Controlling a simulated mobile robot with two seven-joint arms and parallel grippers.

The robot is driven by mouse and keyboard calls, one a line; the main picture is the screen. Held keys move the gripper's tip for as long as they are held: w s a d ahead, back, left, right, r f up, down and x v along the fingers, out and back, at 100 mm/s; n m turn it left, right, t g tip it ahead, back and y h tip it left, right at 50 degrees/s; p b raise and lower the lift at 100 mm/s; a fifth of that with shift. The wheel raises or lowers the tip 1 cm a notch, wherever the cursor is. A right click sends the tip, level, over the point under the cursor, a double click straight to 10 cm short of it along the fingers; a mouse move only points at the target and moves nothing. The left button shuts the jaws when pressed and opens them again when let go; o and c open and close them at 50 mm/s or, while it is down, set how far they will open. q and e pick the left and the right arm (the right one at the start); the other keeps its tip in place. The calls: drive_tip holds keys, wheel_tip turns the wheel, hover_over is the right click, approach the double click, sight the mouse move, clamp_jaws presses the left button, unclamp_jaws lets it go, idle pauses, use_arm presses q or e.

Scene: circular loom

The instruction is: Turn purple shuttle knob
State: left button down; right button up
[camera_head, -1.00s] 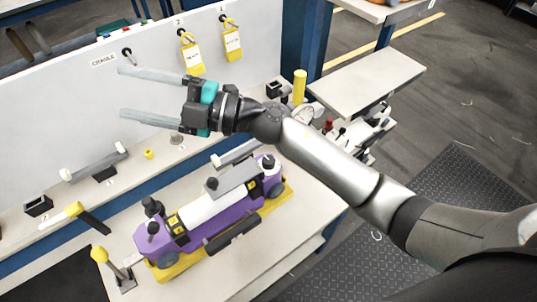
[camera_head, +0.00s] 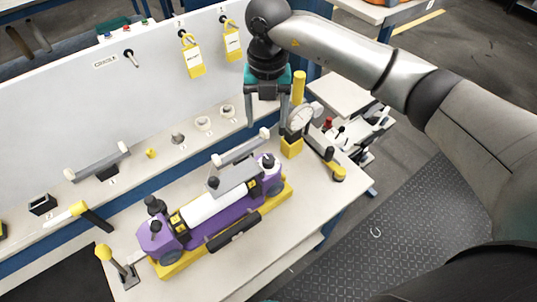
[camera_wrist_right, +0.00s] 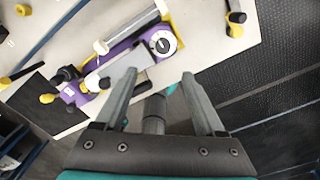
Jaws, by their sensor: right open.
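The purple shuttle (camera_head: 235,213) lies on the bench on a yellow base (camera_head: 175,266). It carries a white roll and several dark knobs, including one on the left end (camera_head: 153,206), one near the middle (camera_head: 213,183) and one at the right end (camera_head: 268,160). Which is the task's knob I cannot tell. My right gripper (camera_head: 266,126) points down, open and empty, above and behind the shuttle's right end, apart from it. In the right wrist view, the shuttle (camera_wrist_right: 120,50) lies beyond the open right fingers (camera_wrist_right: 160,74), with a white round dial (camera_wrist_right: 162,42) at one end. My left gripper is out of view.
A dial gauge (camera_head: 301,117) on a yellow block stands close to the right of my right gripper. A grey bar with white ends (camera_head: 241,148) lies behind the shuttle. Yellow tags (camera_head: 192,55) hang on the upright panel.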

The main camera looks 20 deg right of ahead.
sight(268, 159)
drive_tip(key=f+p, duration=0.1)
drive_tip(key=f, duration=1.4)
drive_tip(key=shift+d+f, duration=0.1)
drive_tip(key=shift+d, duration=0.1)
clamp_jaws()
